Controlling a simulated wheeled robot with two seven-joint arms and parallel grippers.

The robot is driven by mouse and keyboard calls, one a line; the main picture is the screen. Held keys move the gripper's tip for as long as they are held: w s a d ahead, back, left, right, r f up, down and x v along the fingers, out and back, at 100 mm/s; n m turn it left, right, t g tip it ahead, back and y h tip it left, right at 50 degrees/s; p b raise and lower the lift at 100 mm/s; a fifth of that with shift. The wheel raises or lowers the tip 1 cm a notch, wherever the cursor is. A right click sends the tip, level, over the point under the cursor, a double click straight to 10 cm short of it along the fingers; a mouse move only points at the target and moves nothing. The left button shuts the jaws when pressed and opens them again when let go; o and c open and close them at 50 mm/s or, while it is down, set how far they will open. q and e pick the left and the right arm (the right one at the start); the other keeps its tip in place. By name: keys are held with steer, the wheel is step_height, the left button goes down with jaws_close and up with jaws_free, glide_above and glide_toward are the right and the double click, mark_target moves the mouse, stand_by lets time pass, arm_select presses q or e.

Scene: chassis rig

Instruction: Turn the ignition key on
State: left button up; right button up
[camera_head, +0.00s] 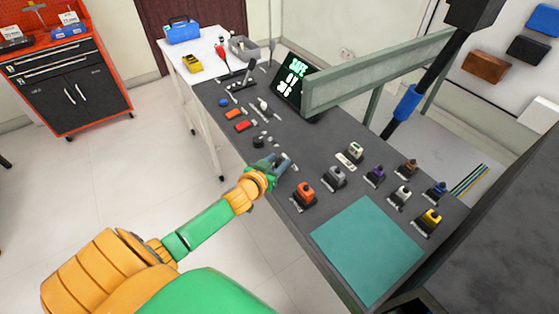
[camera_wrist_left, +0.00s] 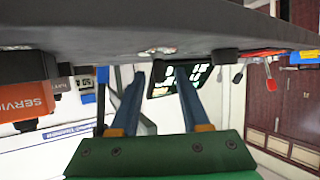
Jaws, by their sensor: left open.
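My left gripper (camera_head: 281,163) is at the near-left edge of the dark grey bench top (camera_head: 325,150). Its two blue-grey fingers (camera_wrist_left: 160,95) stand apart with nothing held between them. Small black knobs (camera_head: 258,141) sit on the bench just beyond the gripper. I cannot tell whether one of them is the ignition key; no key is clear in either view. In the wrist view the fingers point along the bench towards the dark display (camera_wrist_left: 190,77). My right gripper is not in view.
Orange (camera_head: 305,194), grey, purple and yellow switch blocks stand on the bench right of the gripper, near a teal mat (camera_head: 367,248). Red buttons (camera_head: 236,114) and levers lie beyond it. A lit display (camera_head: 293,82) and grey-green rail (camera_head: 380,70) stand at the back.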

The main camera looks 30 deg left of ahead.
arm_select(q)
steer(key=shift+w+f, duration=0.3)
steer(key=shift+w, duration=0.25)
steer(key=shift+s, duration=0.1)
jaws_close()
